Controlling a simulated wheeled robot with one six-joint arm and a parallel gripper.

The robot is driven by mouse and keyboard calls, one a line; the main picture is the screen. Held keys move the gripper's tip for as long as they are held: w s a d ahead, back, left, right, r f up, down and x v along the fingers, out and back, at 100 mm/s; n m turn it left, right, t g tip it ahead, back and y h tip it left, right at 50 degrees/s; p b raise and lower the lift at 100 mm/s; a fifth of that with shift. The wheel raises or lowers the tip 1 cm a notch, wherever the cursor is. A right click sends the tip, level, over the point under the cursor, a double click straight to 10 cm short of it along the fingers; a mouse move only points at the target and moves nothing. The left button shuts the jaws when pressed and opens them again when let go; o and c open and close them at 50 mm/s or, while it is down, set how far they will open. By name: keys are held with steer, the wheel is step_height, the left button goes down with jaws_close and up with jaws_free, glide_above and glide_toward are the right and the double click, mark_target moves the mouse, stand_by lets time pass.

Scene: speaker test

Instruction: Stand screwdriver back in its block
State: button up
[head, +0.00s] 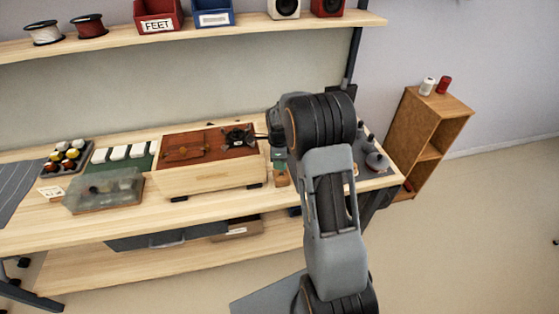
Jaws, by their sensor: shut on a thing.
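My gripper (279,153) points down over the bench, just right of the wooden speaker box. It is shut on the screwdriver, whose small green part (280,165) shows below the fingers. A small brown wooden block (282,179) stands on the bench directly below. The screwdriver's lower end is too small to make out, so I cannot tell whether it is in the block or just above it. My arm hides the bench to the right of the block.
The wooden speaker box (208,178) stands close left of the gripper, with a dark speaker part (237,136) on it. A clear lidded case (103,190) lies farther left. A grey mat (376,158) with metal items is at right. A shelf (190,35) runs above.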

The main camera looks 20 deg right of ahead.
steer(key=shift+f+b, duration=0.5)
steer(key=shift+f, duration=0.2)
stand_by(1.1)
steer(key=o, duration=1.1)
step_height(320, 180, up, 14)
steer(key=shift+f+b, duration=0.1)
steer(key=shift+b, duration=0.25)
